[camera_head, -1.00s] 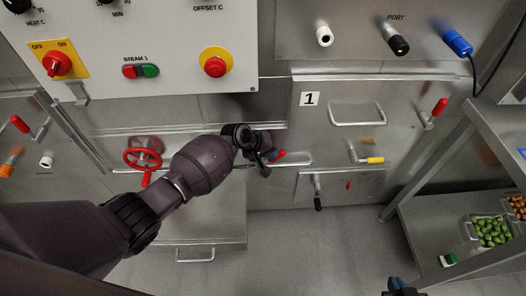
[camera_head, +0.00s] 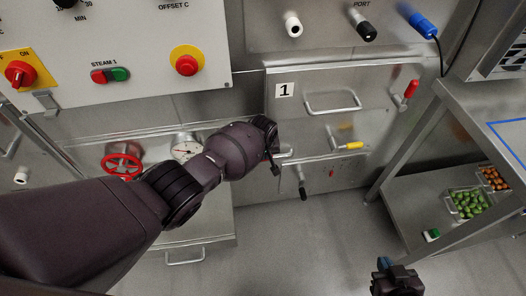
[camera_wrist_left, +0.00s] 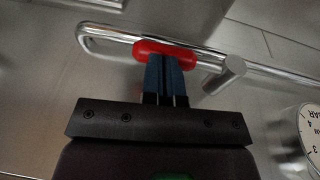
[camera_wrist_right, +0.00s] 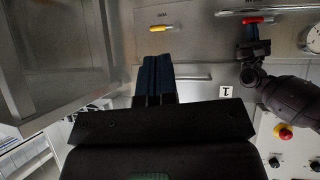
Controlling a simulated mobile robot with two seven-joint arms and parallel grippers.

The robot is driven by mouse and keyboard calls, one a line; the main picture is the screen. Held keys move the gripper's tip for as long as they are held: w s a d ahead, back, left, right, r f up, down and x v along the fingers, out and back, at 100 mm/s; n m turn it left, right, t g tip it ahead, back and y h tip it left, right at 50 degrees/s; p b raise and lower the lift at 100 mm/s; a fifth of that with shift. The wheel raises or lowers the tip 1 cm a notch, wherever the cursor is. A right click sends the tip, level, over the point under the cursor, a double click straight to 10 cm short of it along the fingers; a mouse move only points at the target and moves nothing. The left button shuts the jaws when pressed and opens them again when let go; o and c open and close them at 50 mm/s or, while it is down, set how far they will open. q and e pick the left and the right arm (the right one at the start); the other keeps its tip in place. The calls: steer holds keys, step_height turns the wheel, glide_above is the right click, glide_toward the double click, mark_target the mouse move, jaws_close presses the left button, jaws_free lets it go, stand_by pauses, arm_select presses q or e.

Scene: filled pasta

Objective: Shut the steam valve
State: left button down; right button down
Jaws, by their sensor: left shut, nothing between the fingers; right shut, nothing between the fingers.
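A red-sleeved handle (camera_wrist_left: 165,50) lies along a shiny pipe in the left wrist view. It also shows in the right wrist view (camera_wrist_right: 257,20), and my arm mostly hides it in the head view. My left gripper (camera_head: 273,166) is shut and empty; its blue fingertips (camera_wrist_left: 165,62) are right at the red sleeve, and whether they touch it I cannot tell. A red handwheel (camera_head: 122,160) sits on the panel at the left. My right gripper (camera_head: 384,264) is shut and empty, low at the right over the floor, away from the panel.
A round gauge (camera_head: 186,148) sits beside my left arm. Door 1 has a bar handle (camera_head: 332,105), a red lever (camera_head: 411,89) and a yellow lever (camera_head: 350,146); a black-handled lever (camera_head: 302,192) is below. A steel shelf rack (camera_head: 425,125) stands right. The floor between is clear.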

arm_select(q)
steer(key=shift+f, duration=0.15)
arm_select(e)
steer(key=shift+r, duration=0.15)
arm_select(q)
steer(key=shift+s, duration=0.1)
arm_select(e)
steer(key=shift+a+f, duration=0.2)
